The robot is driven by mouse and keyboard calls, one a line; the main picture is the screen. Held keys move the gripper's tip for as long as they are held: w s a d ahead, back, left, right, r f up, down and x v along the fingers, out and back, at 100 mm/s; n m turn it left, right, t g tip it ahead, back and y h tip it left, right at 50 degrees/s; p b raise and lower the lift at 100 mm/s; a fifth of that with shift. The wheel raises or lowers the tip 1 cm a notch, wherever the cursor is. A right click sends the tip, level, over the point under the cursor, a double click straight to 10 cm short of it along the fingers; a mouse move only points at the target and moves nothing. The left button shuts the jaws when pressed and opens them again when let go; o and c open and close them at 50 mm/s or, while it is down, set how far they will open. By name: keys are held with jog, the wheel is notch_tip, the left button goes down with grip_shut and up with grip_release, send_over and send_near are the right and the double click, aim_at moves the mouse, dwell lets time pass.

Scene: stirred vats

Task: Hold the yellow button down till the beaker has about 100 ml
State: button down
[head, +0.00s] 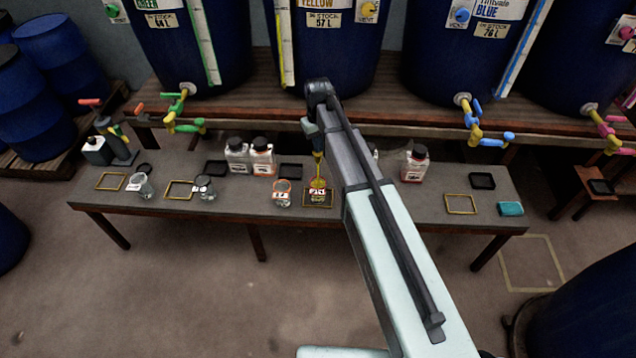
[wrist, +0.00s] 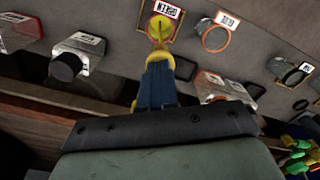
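My gripper (wrist: 158,68) reaches down at the yellow vat's tap (head: 318,158). Its blue fingers look closed together, with yellow tap parts just past their tips; the contact point is hidden. A thin yellow stream falls from the tap into a beaker (head: 318,183) on the bench. In the wrist view the beaker (wrist: 160,28) has yellow in it and a white label; its level against any marks is too small to read. A yellow button (head: 369,8) by a vent label is on the yellow vat (head: 335,50), clear of my gripper.
A labelled beaker with an orange rim (head: 282,193) stands just left. Bottles (head: 238,155) stand behind, and more beakers (head: 145,187) are farther left. Green (head: 183,115) and blue taps (head: 475,120) flank the arm. An empty yellow frame (head: 461,204) and teal cloth (head: 510,209) lie right.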

notch_tip(320, 180, up, 8)
dwell(0.5)
dwell(1.0)
jog(key=shift+f, duration=2.7)
jog(key=shift+f, duration=0.1)
dwell(0.3)
jog(key=shift+f, duration=1.2)
dwell(1.2)
jog(key=shift+r, duration=0.1)
notch_tip(320, 180, up, 8)
dwell(0.5)
